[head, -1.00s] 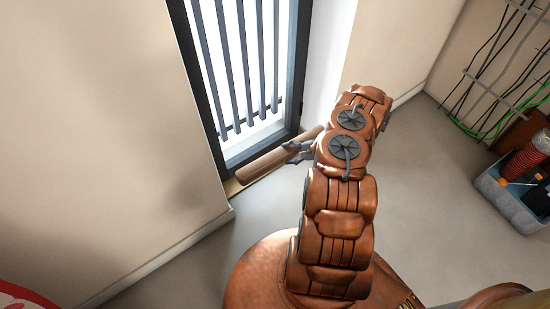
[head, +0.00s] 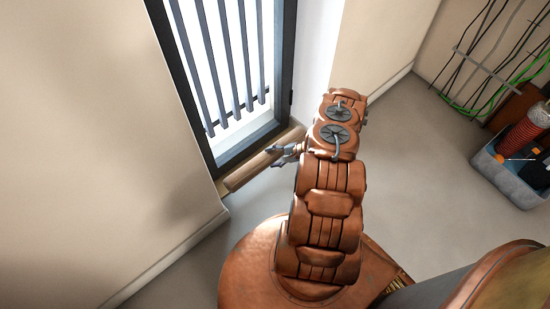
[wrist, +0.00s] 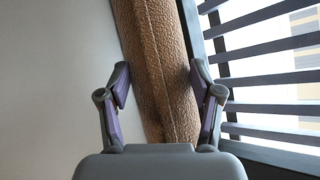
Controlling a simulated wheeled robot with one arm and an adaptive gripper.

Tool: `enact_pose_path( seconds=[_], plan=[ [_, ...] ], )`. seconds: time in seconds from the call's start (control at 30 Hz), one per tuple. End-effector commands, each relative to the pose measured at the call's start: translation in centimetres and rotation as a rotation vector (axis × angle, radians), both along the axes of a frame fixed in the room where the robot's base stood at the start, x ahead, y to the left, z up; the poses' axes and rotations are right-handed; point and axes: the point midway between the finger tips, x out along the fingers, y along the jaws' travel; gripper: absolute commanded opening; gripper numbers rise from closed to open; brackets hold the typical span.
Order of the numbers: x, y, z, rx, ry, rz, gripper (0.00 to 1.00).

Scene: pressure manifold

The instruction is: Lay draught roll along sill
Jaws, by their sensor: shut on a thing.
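The draught roll (head: 249,171) is a long brown textured roll lying along the foot of the dark-framed barred opening. It also fills the middle of the wrist view (wrist: 160,45), running from top to bottom and slightly tilted. My gripper (head: 284,153) is at the roll from the room side. In the wrist view my gripper (wrist: 158,72) has one purple-padded finger on each side of the roll and is shut on it.
The barred opening (head: 232,85) stands right behind the roll, with a beige wall (head: 100,140) to its left. A grey-blue bin (head: 515,175) with a red coil stands at the right, below hanging cables (head: 490,50). The grey floor (head: 410,150) between is clear.

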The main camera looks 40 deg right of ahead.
Motion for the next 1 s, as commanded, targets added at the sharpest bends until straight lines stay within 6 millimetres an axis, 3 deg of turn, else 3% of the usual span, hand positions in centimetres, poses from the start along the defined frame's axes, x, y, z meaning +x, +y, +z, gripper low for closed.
enact_pose_path(
  seconds=[1.0],
  plan=[
    [5.1,0.3,-6.5,0.000,-0.002,0.001,0.13]
  ],
)
